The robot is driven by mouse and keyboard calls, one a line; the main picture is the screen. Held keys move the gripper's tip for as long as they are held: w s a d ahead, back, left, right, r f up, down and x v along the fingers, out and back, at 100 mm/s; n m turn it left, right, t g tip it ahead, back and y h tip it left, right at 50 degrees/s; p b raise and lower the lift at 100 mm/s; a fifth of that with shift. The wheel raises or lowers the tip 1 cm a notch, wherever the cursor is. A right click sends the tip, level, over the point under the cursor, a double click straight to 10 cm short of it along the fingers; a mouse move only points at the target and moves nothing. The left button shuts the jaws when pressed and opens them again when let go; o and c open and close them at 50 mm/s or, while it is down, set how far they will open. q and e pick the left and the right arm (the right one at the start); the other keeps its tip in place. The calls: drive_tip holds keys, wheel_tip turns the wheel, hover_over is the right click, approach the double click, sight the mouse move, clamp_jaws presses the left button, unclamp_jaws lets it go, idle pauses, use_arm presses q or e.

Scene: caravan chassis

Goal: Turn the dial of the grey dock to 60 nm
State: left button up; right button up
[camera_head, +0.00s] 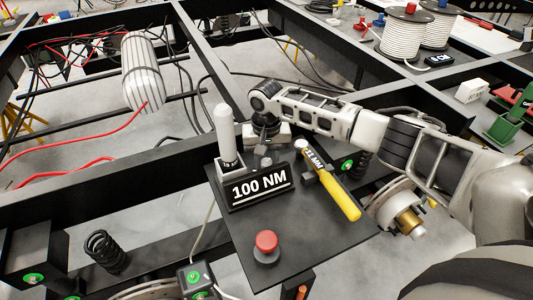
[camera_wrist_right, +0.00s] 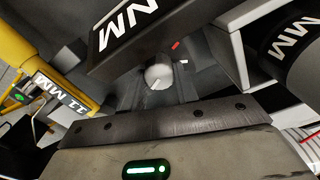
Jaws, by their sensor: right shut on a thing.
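The grey dock (camera_head: 229,170) stands on a black board and holds an upright white-handled tool (camera_head: 225,137). A black sign reading "100 NM" (camera_head: 261,187) stands in front; its lettering shows partly in the right wrist view (camera_wrist_right: 128,22). The round grey dial (camera_wrist_right: 158,75) shows there, with a pale mark on its face and a red and a white tick beside it. My right gripper (camera_head: 265,148) is behind the sign, shut on the dial. The exact finger contact is partly hidden. My left gripper is not in view.
A yellow-handled tool labelled "11 MM" (camera_head: 333,186) lies on the black board (camera_head: 325,235), right of the sign. A red button (camera_head: 266,242) is near the board's front edge. Black chassis beams, springs and loose cables surround the board.

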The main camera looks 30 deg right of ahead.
drive_tip(key=shift+r+n+p, duration=0.3)
drive_tip(key=shift+n+p, duration=0.5)
drive_tip(key=shift+p, duration=0.35)
drive_tip(key=n+p, duration=0.2)
drive_tip(key=shift+a+f+n, duration=0.1)
drive_tip(key=shift+f+n, duration=0.05)
drive_tip(key=shift+n, duration=0.15)
drive_tip(key=shift+n+p, duration=0.35)
drive_tip(key=shift+n, duration=0.55)
drive_tip(key=n+p, duration=0.1)
drive_tip(key=n, duration=0.2)
drive_tip(key=shift+a+f, duration=0.1)
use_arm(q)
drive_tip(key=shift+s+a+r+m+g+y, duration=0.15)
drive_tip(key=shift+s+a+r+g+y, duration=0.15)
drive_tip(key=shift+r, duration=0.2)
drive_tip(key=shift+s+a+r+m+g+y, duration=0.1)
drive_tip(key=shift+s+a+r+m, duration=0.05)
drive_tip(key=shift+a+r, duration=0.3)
use_arm(e)
drive_tip(key=shift+n, duration=1.5)
use_arm(q)
drive_tip(key=shift+p, duration=0.3)
